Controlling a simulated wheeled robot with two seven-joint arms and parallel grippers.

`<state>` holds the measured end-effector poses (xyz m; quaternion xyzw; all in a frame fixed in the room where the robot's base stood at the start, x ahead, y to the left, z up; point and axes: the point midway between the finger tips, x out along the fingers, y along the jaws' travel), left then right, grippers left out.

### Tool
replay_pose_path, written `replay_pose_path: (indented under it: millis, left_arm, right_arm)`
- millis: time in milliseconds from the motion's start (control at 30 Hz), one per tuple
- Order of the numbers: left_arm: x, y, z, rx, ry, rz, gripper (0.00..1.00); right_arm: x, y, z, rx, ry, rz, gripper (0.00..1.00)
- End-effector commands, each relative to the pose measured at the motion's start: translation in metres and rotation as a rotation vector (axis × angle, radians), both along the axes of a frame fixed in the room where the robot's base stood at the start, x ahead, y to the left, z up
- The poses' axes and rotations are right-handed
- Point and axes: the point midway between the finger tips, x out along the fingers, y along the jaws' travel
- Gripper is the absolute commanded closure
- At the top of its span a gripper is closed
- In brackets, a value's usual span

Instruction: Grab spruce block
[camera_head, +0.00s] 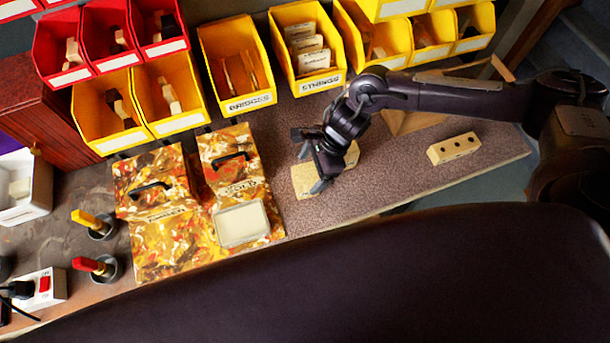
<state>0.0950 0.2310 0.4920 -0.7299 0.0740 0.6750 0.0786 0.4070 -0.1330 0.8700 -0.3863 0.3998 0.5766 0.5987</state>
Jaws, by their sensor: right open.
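A pale wooden block (303,182), which looks like the spruce block, lies on the bench right of the patterned boxes. My right gripper (310,162) is over this block, with its fingers apart and pointing left. The gripper and wrist hide the middle of the block, and some of its pale wood shows right of the wrist. I cannot tell whether a finger touches it. My left gripper is not in view.
A wooden block with dark holes (453,148) lies at the right of the bench. Yellow bins (250,103) and red bins (73,76) line the back. Patterned lidded boxes (170,240) stand to the left. Bare bench lies between the right gripper and the holed block.

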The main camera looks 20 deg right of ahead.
Motion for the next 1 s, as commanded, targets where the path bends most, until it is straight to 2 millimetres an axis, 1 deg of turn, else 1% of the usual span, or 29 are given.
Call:
replay_pose_path:
  millis: [33, 67, 167, 233, 300, 400, 467, 533, 633, 667, 833, 1000]
  left_arm:
    - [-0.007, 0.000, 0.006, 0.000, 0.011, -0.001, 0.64]
    - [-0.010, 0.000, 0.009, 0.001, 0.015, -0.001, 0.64]
    - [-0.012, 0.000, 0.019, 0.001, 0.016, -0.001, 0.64]
    - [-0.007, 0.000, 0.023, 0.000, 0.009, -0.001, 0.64]
    - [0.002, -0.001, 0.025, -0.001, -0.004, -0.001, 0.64]
    - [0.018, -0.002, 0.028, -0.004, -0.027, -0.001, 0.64]
    - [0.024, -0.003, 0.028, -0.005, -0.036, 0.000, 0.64]
    - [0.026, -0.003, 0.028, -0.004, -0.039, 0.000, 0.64]
    - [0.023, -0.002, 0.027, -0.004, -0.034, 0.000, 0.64]
    - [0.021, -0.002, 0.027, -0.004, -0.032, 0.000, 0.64]
    - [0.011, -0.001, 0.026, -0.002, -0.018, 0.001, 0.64]
    - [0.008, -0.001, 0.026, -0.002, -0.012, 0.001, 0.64]
  right_arm:
    - [-0.001, 0.003, -0.002, 0.000, 0.002, 0.000, 0.20]
    - [-0.001, 0.005, -0.005, 0.000, 0.003, -0.001, 0.20]
    - [-0.002, 0.011, -0.018, 0.000, 0.003, -0.002, 0.20]
    - [-0.002, 0.015, -0.029, 0.000, 0.003, -0.001, 0.20]
    - [-0.001, 0.019, -0.037, 0.001, 0.001, -0.002, 0.20]
    - [-0.001, 0.020, -0.045, 0.000, -0.001, -0.001, 0.20]
    - [-0.001, 0.021, -0.047, 0.000, -0.001, -0.003, 0.20]
    - [-0.001, 0.021, -0.047, 0.000, -0.001, -0.003, 0.20]
    - [-0.001, 0.021, -0.047, 0.001, -0.002, -0.002, 0.20]
    - [-0.001, 0.021, -0.047, 0.001, -0.001, -0.003, 0.23]
    - [0.000, 0.021, -0.047, 0.001, -0.002, -0.003, 0.45]
    - [0.000, 0.021, -0.046, 0.001, -0.002, -0.003, 0.67]
